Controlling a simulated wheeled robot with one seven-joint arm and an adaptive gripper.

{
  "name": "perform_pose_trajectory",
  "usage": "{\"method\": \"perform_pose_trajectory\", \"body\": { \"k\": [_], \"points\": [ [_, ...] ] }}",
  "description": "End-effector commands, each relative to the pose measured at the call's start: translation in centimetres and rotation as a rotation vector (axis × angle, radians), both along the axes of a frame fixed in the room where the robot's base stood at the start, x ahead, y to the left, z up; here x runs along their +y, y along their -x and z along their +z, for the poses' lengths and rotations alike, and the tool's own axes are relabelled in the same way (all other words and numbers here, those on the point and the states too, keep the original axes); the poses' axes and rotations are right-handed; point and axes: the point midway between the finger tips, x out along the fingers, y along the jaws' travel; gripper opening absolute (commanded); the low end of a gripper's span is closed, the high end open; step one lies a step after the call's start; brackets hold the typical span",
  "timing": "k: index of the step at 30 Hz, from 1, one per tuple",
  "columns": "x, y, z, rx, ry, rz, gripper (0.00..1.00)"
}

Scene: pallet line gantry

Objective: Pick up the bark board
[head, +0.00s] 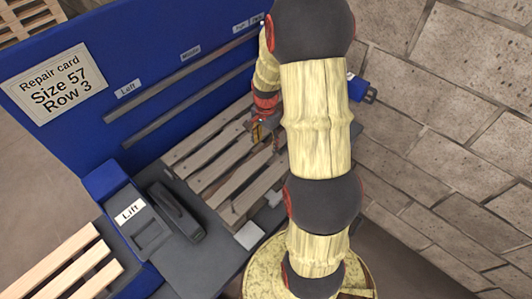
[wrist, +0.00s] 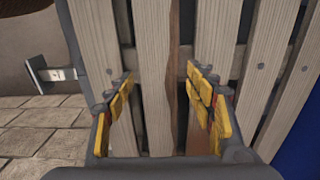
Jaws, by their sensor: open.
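The bark board (wrist: 152,62) shows in the wrist view as a pale grey wooden slat with a rough brown edge along its right side. It lies among the other slats of a pallet (head: 205,160). My gripper (wrist: 160,76) is open over it, with one yellow-padded finger to each side of the board in the picture. Whether the fingers touch it or reach below its face I cannot tell. In the head view my gripper (head: 262,132) is low over the pallet's right part. My arm hides part of the pallet there, and I cannot single out the bark board.
The pallet lies on a dark bench beside a blue back panel with rails and a "Repair card Size 57 Row 3" sign (head: 56,83). A "Lift" control box (head: 130,212) and a dark handled object (head: 176,212) stand at its left. A stone block wall (head: 450,130) is at right.

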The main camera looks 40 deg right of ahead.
Motion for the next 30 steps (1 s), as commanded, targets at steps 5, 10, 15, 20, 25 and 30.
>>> {"method": "perform_pose_trajectory", "body": {
  "k": [5,10,15,20,25,30],
  "points": [
    [0.1,0.3,-3.0,0.004,-0.003,0.000,0.55],
    [0.0,0.2,-3.9,0.001,-0.001,0.001,0.55],
    [0.0,0.2,-3.8,0.001,-0.001,0.001,0.53],
    [0.0,0.2,-3.8,0.001,-0.001,0.001,0.44],
    [0.0,0.2,-3.8,0.001,-0.001,0.001,0.35],
    [0.0,0.2,-3.8,0.001,-0.001,0.001,0.25]
  ]
}}
